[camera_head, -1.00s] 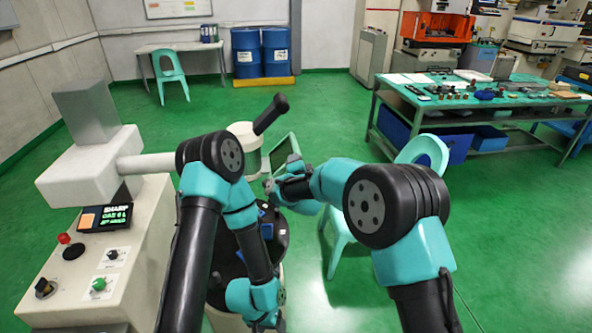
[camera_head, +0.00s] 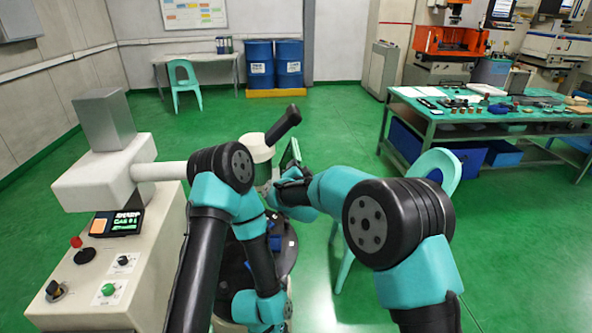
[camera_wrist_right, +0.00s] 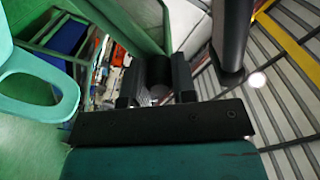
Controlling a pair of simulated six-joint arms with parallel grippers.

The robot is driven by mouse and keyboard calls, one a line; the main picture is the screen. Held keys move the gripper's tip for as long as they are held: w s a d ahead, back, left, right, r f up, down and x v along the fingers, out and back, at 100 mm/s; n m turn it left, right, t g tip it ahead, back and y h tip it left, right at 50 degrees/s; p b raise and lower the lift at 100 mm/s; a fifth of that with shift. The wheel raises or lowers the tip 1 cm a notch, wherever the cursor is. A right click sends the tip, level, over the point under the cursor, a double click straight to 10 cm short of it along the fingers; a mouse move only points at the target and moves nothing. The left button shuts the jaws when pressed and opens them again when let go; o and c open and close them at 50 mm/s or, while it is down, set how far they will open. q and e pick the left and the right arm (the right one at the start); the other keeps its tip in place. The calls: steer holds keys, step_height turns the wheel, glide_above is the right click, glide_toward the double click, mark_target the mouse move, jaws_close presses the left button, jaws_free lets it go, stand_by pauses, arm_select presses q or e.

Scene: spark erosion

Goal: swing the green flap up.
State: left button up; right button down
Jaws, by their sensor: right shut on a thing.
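The green flap (camera_head: 291,153) is a flat panel with a dark face beside the white machine head. It stands nearly upright and shows almost edge-on in the head view. In the right wrist view a green panel (camera_wrist_right: 132,22), which looks like the flap, rises beyond the fingers. My right gripper (camera_head: 283,178) is at the flap's lower side. In the wrist view my right gripper (camera_wrist_right: 157,88) is shut on a dark part at the flap's edge, whose shape is hard to make out. My left arm hangs down over the round black table, with its gripper out of sight.
A control console (camera_head: 105,265) is at left. A teal chair (camera_head: 438,168) stands behind my right arm. A workbench (camera_head: 480,125) is at back right. Open floor lies between.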

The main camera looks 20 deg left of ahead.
steer(key=c, duration=0.9)
jaws_free()
